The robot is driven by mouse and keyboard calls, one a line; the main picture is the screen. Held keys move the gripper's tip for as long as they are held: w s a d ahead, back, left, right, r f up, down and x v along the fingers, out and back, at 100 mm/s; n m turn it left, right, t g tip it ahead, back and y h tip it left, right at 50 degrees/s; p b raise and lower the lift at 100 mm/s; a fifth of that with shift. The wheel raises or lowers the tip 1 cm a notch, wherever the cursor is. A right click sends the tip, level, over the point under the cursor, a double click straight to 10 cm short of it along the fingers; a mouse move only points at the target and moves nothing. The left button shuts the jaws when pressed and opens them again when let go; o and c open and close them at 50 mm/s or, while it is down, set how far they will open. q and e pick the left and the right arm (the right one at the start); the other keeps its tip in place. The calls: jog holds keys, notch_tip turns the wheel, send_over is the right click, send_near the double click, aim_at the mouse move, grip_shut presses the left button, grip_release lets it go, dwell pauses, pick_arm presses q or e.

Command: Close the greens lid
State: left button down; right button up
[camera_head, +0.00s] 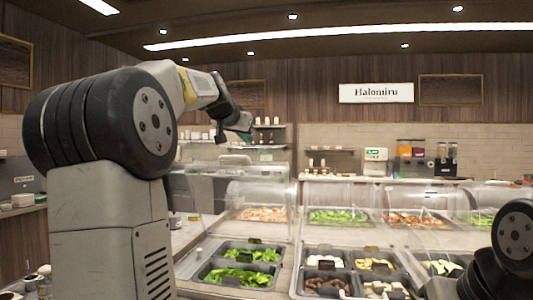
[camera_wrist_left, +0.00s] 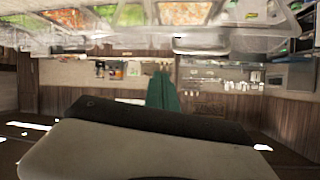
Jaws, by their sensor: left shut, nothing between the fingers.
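My left gripper (camera_head: 246,136) is raised high at the left of the head view, above and apart from the food counter. Its green fingers also show in the left wrist view (camera_wrist_left: 163,92), together and empty. Leafy greens (camera_head: 252,254) lie in dark wells at the front left of the counter. More greens (camera_head: 338,216) lie in a back well behind a clear curved cover (camera_head: 335,193). The covers are see-through, so I cannot tell which one is the greens lid or how far it stands open. My right gripper is out of view.
Other front wells hold white, yellow and brown foods (camera_head: 328,284). Back wells hold orange and reddish foods (camera_head: 262,214). A rear shelf carries drink dispensers (camera_head: 410,155). My right arm shows at the lower right. The air around my left gripper looks clear.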

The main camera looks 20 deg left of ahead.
pick_arm(q)
jog(key=w+a+r, duration=0.1)
jog(key=w+a, duration=0.1)
send_over(249, 158)
jog(key=w, duration=0.2)
jog(key=f, duration=0.3)
jog(key=shift+d+f, duration=0.1)
jog(key=shift+d, duration=0.3)
jog(key=shift+s+a+f, duration=0.2)
jog(key=shift+s+f, duration=0.25)
jog(key=shift+s+a+f, duration=0.15)
jog(key=shift+s+f, duration=0.25)
jog(key=shift+s, duration=0.05)
jog(key=shift+s+a+f, duration=0.1)
jog(key=shift+s+f, duration=0.3)
jog(key=shift+f, duration=0.15)
